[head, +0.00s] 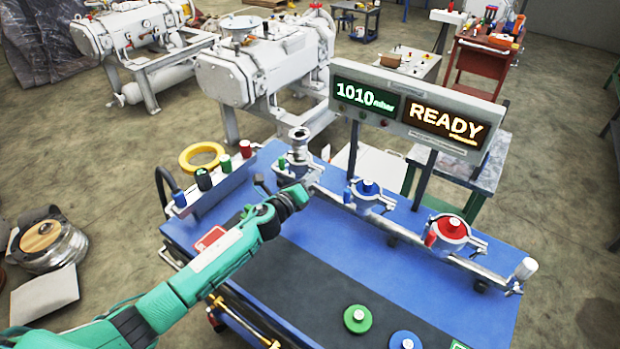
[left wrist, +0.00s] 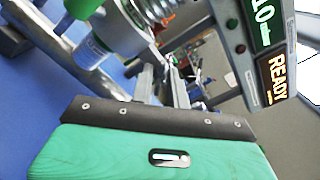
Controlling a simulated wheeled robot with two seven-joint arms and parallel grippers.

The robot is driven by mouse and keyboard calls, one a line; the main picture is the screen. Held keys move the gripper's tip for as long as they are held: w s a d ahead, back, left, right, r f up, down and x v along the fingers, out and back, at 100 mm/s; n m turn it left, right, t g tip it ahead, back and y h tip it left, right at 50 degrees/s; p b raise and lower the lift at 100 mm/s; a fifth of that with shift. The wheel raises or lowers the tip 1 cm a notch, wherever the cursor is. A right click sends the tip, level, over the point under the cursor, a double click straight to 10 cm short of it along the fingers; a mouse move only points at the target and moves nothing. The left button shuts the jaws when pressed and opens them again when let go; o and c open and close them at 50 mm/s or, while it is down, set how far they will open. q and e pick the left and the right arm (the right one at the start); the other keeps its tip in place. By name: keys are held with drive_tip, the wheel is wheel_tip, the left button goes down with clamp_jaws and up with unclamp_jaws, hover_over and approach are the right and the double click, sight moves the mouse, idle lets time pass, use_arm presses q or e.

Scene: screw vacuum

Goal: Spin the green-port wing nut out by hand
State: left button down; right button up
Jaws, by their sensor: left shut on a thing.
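The green port (head: 299,150) is the leftmost port on the metal pipe, and its top is a bare metal flange. My left gripper (head: 302,193) is at the clamp on the near side of this port. It is shut on the wing nut, which is mostly hidden by the fingers in the head view. In the left wrist view the narrow fingers (left wrist: 162,85) reach to the clamp's side, next to the round port body (left wrist: 118,28). A green-topped part (left wrist: 80,10) stands close by there. My right gripper is in neither view.
Blue (head: 367,187) and red (head: 453,229) capped ports stand further right on the pipe. A green disc (head: 357,319) and a blue disc (head: 405,341) lie at the bench front. The display panel (head: 418,108) reads 1010 mbar and READY. A yellow ring (head: 186,159) sits at the left.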

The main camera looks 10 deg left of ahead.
use_arm(q)
drive_tip(key=shift+f+n+p, duration=0.1)
drive_tip(key=shift+n+p, duration=0.45)
drive_tip(key=shift+n, duration=4.45)
drive_tip(key=c, duration=1.4)
unclamp_jaws()
drive_tip(key=shift+w, duration=0.15)
